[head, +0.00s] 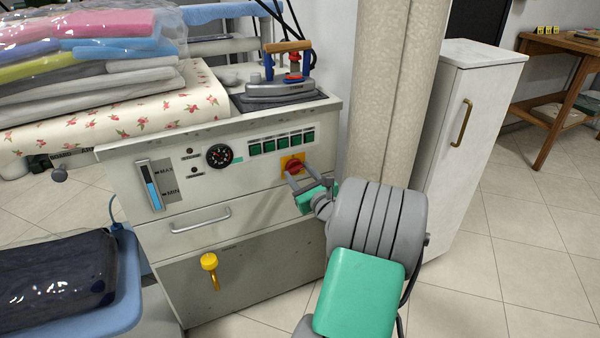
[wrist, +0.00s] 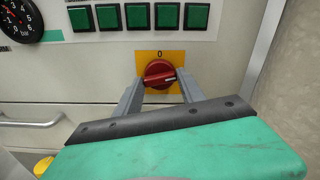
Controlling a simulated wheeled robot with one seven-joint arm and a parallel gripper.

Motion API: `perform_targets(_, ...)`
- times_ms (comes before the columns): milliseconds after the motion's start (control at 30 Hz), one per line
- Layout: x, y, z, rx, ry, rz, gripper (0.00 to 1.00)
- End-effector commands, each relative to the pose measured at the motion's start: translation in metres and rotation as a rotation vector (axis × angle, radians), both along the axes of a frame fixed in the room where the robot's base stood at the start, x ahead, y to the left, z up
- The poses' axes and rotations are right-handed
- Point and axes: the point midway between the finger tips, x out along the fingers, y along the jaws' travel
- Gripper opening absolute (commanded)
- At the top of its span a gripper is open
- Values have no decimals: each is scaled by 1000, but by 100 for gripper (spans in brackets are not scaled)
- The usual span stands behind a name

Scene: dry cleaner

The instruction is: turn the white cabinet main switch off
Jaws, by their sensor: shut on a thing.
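The white cabinet (head: 265,190) stands in front of me with a control panel across its upper front. Its main switch is a red rotary knob (wrist: 158,73) on a yellow plate (wrist: 179,59), at the panel's right end; the switch also shows in the head view (head: 293,166). A "0" is printed above the knob. The knob's handle lies nearly level, tilted slightly, with a white mark toward its right side. My gripper (wrist: 160,82) is at the knob with one grey finger on each side, shut on it. In the head view my gripper (head: 297,180) partly covers the plate's lower edge.
An iron (head: 281,85) rests on top. A drawer handle (head: 200,220) and yellow valve (head: 209,262) are lower. A beige column (head: 385,90) and narrow white locker (head: 465,140) stand right.

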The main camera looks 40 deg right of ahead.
Motion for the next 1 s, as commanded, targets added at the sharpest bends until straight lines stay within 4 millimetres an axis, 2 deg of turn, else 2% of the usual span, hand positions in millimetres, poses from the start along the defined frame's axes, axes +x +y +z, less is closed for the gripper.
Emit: perform_targets(1000,0,0,-1,-919,269,0,6)
